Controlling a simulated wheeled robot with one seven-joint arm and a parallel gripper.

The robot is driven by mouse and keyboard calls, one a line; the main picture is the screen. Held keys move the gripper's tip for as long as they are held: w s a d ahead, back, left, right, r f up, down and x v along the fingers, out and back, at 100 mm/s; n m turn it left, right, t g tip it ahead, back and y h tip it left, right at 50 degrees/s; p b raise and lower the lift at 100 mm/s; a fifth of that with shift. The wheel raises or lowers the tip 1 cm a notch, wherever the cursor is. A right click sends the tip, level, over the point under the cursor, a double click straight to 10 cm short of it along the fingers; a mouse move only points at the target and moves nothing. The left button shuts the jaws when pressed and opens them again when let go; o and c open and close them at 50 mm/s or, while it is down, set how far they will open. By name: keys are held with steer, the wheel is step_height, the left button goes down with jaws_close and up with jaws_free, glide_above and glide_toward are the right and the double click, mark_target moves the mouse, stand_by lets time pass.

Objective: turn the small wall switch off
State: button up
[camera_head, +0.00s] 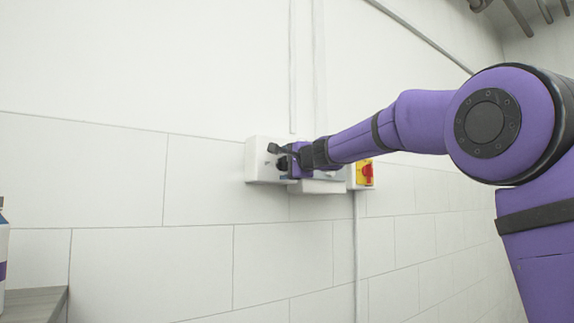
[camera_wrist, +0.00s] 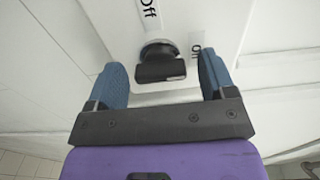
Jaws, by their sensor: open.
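The small wall switch is a black knob (camera_wrist: 161,72) on a white wall box (camera_head: 257,158), with a grey round base behind it. In the wrist view an "Off" label (camera_wrist: 150,14) sits above the knob, and a smaller label, hard to read, sits to its right. My gripper (camera_wrist: 161,60) is open, with one blue finger to the left and one to the right of the knob. Gaps show between each finger and the knob; I cannot tell whether it points to either label. In the head view my gripper (camera_head: 281,156) is at the box and partly hides it.
A box with a red and yellow switch (camera_head: 365,173) is to the right, beside my arm. Conduits run up and down the tiled wall (camera_head: 200,180). A bottle (camera_head: 2,245) stands by a grey ledge (camera_head: 35,302) at the lower left. The wall left of the box is clear.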

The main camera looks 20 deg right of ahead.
steer(key=c, duration=0.9)
steer(key=shift+c, duration=0.2)
steer(key=shift+n, duration=0.4)
steer(key=n, duration=0.3)
steer(key=shift+w+n, duration=0.1)
steer(key=shift+n, duration=0.3)
steer(key=n, duration=0.4)
steer(key=shift+n, duration=0.3)
steer(key=n, duration=0.8)
steer(key=shift+f+n, duration=0.1)
steer(key=shift+n, duration=0.2)
